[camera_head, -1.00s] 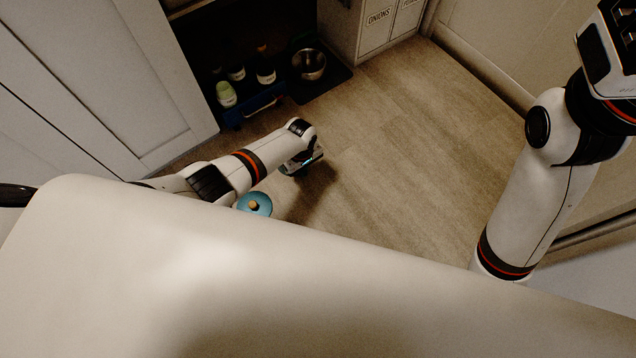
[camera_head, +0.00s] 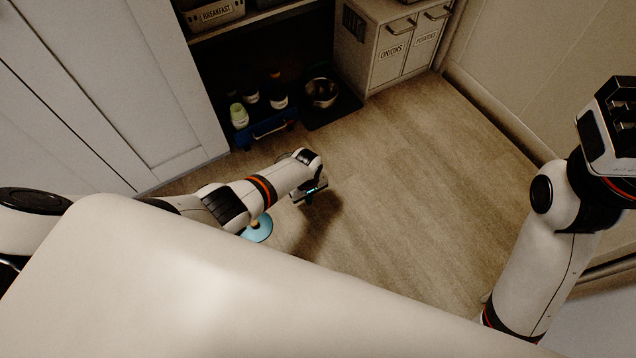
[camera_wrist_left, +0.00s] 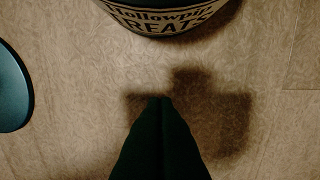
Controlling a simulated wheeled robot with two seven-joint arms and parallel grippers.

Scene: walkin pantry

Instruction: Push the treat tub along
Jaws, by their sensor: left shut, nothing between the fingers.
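The treat tub (camera_wrist_left: 165,18) shows at the top edge of the left wrist view, cut off, with dark lettering ending in "TREATS" on a pale label. I cannot make it out in the head view. My left gripper (camera_head: 310,194) is low over the floor, its fingers shut and empty. In the left wrist view its dark fingers (camera_wrist_left: 163,100) point toward the tub, with bare floor showing between. A teal disc (camera_wrist_left: 12,90) shows at the left edge of the wrist view. My right arm's end (camera_head: 612,120) is at the upper right, its fingers unclear.
A metal bowl (camera_head: 321,92) sits on a dark mat by the shelf. A blue caddy (camera_head: 262,133) with bottles stands beside it. Cabinets marked onions and potatoes (camera_head: 405,45) stand at the back. The wood floor (camera_head: 420,170) is clear to the right of my gripper.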

